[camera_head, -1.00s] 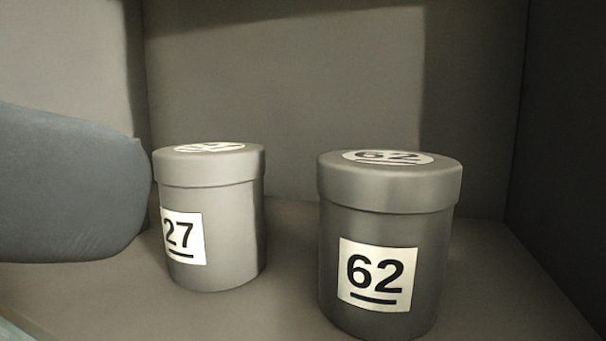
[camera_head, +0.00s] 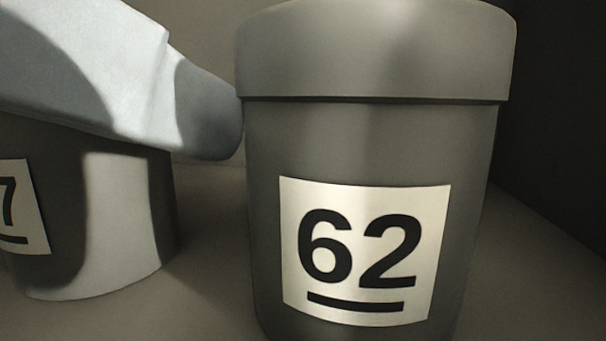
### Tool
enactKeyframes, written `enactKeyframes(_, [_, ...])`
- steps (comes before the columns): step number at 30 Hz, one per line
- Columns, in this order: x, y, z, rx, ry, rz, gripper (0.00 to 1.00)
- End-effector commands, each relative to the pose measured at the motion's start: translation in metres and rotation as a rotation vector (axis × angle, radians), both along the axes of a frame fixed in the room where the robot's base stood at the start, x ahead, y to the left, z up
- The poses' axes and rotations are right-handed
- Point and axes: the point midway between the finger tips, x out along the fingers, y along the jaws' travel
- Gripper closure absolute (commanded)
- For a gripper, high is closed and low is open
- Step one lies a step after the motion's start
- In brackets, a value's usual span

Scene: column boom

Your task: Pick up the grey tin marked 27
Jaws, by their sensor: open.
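The grey tin marked 27 (camera_head: 128,225) stands upright at the left. Only the 7 of its label shows, at the picture's left edge, and its lid is hidden. Part of my gripper (camera_head: 207,110), a smooth blue-grey shape, reaches in from the upper left across the top of this tin. Its rounded tip ends beside the other tin; I cannot tell whether it touches either one. Nothing is seen held, and the gripper is open, though only one side of it shows.
A darker grey tin marked 62 (camera_head: 470,200) stands upright, close and large, right of the 27 tin. A narrow strip of shelf floor (camera_head: 212,240) lies between them. A dark side wall (camera_head: 560,90) stands at the right.

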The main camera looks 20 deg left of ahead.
Motion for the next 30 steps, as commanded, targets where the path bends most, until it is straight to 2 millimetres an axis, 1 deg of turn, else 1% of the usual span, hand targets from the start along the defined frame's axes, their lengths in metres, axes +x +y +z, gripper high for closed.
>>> enactKeyframes(7, [0.0024, 0.0001, -0.0002, -0.001, -0.001, 0.0, 0.21])
enactKeyframes(8, [0.0024, 0.0001, -0.0002, -0.001, -0.001, 0.0, 0.23])
enactKeyframes(9, [0.0024, 0.0001, -0.0002, -0.001, -0.001, 0.0, 0.31])
enactKeyframes(17, [0.0022, 0.0002, -0.0004, -0.001, -0.001, 0.0, 0.82])
enactKeyframes(18, [0.0021, 0.0002, -0.0003, -0.001, -0.001, 0.001, 0.9])
enactKeyframes(20, [0.0021, 0.0002, -0.0004, -0.001, -0.001, 0.0, 1.0])
enactKeyframes(26, [0.002, 0.0002, 0.0004, -0.001, -0.002, 0.001, 1.0])
enactKeyframes(30, [0.0021, 0.0002, 0.0085, -0.001, -0.002, 0.001, 1.0])
